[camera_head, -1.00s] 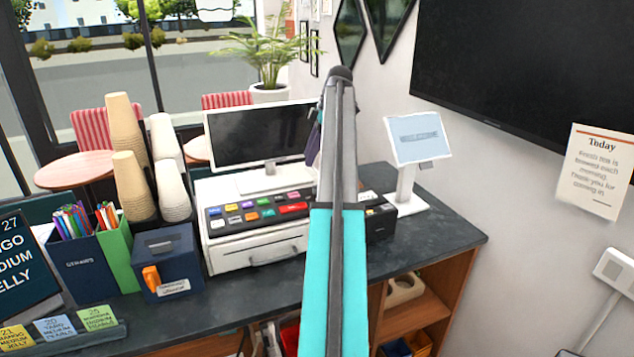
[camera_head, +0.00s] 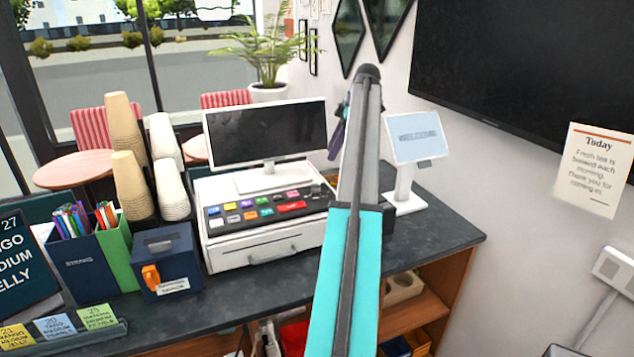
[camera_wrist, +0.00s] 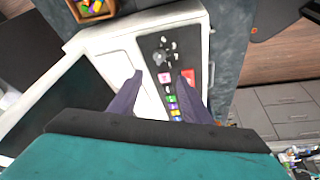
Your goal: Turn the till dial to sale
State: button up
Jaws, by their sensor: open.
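The till (camera_head: 262,240) is a white box with a black key panel, coloured keys and a drawer front, on the dark counter. In the wrist view its key panel (camera_wrist: 157,87) runs between and beyond my fingers. A grey dial (camera_wrist: 160,57) with small pale marks around it sits at the panel's far end, just beyond my fingertips; its setting is too small to read. My gripper (camera_wrist: 161,77) is open and empty above the panel, purple fingers apart. In the head view one purple finger (camera_head: 337,138) shows beside my arm, which hides the panel's right end.
A monitor (camera_head: 266,133) stands behind the till keys. A tilted white customer screen (camera_head: 416,137) stands to the right. A dark blue box (camera_head: 168,262), pen holders and stacked cups (camera_head: 126,130) crowd the left. The counter's right end (camera_head: 452,238) is bare.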

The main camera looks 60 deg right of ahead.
aim_at(316, 187)
jog(key=p+x, duration=0.5)
jog(key=x, duration=0.8)
jog(key=shift+w+f, duration=0.1)
jog(key=shift+f, duration=0.05)
jog(key=c, duration=0.9)
jog(key=shift+f, duration=0.15)
jog(key=shift+c, duration=0.6)
